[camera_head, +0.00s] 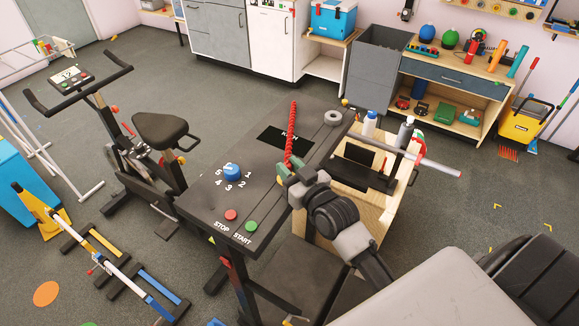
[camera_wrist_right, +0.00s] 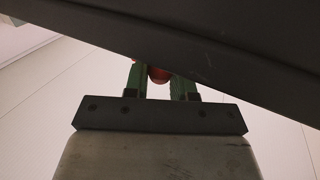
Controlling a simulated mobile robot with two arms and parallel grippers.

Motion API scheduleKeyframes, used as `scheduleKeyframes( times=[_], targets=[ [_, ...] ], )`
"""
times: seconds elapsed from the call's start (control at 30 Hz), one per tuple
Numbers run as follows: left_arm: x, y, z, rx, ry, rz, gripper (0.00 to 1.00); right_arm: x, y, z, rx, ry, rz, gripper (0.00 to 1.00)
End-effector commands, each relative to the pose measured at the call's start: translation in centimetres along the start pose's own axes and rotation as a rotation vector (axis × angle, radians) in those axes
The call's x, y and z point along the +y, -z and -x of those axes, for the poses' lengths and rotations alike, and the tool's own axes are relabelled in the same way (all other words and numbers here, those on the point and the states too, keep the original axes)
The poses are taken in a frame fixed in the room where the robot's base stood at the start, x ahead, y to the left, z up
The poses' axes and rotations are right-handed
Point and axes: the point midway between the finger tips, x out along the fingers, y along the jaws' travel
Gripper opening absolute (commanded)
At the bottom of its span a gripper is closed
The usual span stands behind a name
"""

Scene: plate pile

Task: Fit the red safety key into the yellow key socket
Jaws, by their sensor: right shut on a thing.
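My right gripper (camera_head: 284,171) is at the right side of the black console, low by its edge, just below the end of a coiled red cord (camera_head: 292,130). In the right wrist view, its green fingers are shut on a rounded red piece, which I take to be the safety key (camera_wrist_right: 158,74). The dark console body hides the fingertips and the rest of the key there. I cannot make out the yellow socket for certain. My left gripper is not in view.
The console (camera_head: 205,205) carries a blue dial (camera_head: 232,172), a red STOP button (camera_head: 231,215), a green START button (camera_head: 251,226) and a grey ring (camera_head: 333,118). A wooden cart (camera_head: 385,212) with bottles stands close on the right. An exercise bike (camera_head: 160,135) stands left.

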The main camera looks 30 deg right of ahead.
Motion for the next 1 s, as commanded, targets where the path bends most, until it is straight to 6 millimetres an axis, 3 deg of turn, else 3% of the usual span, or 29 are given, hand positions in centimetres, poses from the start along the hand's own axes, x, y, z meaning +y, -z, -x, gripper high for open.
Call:
scheduleKeyframes(
  times=[0.27,0.3,0.47,0.77,1.0],
  targets=[
    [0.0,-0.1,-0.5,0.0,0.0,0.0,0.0,0.0,-0.9,0.0,-0.002,0.0,0.001,0.02],
    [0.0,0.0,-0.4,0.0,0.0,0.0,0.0,0.0,-0.7,0.0,-0.002,0.0,0.001,0.32],
    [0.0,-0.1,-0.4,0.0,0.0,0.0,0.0,0.0,-0.7,0.0,-0.001,0.0,0.001,0.55],
    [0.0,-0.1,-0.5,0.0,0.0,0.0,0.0,0.0,-0.8,0.2,-0.002,0.0,0.001,0.55],
    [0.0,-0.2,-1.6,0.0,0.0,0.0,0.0,0.0,-1.1,3.6,-0.004,0.0,0.002,0.55]
  ],
)
